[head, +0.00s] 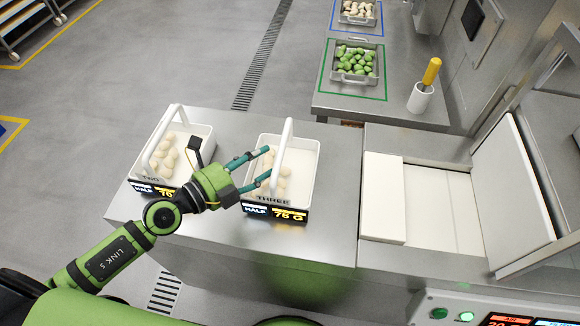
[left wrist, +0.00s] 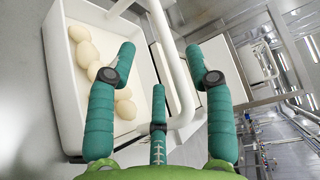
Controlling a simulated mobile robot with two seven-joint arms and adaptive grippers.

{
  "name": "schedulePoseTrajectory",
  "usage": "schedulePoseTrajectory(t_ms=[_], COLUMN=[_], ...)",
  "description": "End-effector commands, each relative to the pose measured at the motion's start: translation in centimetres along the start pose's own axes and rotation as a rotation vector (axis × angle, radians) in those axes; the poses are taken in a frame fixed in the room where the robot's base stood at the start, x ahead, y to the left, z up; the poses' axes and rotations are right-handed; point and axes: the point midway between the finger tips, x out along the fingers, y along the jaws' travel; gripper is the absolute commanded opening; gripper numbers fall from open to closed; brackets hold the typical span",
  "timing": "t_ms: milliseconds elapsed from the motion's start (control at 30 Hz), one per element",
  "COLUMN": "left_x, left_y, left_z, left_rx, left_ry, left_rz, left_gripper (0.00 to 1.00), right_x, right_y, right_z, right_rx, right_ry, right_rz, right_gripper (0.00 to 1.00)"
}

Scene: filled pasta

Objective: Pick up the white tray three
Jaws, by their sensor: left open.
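The white tray three (head: 308,160) stands on the steel counter, marked THREE on its front, with a tall white handle and several pale round pasta pieces inside. In the left wrist view, the handle (left wrist: 172,62) shows between the spread fingers, and the tray (left wrist: 58,75) lies to the left. I cannot tell whether any finger touches the handle. My right gripper is not in view.
The similar tray two (head: 199,137) stands to the left, partly behind my left gripper. A white board (head: 384,197) and a raised white lid (head: 512,180) are at right. Trays of green and pale pieces and a yellow-handled tool (head: 431,72) are on the far counter.

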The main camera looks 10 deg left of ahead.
Motion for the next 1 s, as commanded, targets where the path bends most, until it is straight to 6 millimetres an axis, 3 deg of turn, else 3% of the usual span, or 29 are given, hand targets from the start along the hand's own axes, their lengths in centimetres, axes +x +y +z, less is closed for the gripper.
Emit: schedulePoseTrajectory(t_ms=[500, 800, 833, 933, 967, 1000], left_x=[6.2, 6.8, 6.8, 6.8, 6.8, 6.8], left_y=[-0.5, -0.4, -0.4, -0.4, -0.4, -0.4], left_z=[0.2, 0.1, 0.1, 0.1, 0.1, 0.1], left_rx=[-0.002, -0.001, -0.001, -0.001, -0.001, -0.001], left_ry=[-0.003, -0.002, -0.002, -0.003, -0.003, -0.003], left_rz=[-0.006, -0.004, -0.004, -0.004, -0.004, -0.004], left_gripper=[0.53, 0.53, 0.49, 0.09, 0.00, 0.00], right_x=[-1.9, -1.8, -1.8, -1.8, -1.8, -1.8], right_y=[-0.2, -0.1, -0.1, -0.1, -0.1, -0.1], right_z=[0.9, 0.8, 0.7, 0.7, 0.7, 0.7], right_rx=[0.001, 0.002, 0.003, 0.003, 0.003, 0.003], right_ry=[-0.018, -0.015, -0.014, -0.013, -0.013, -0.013], right_rz=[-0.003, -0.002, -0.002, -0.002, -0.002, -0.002], right_gripper=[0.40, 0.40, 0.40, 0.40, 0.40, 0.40])
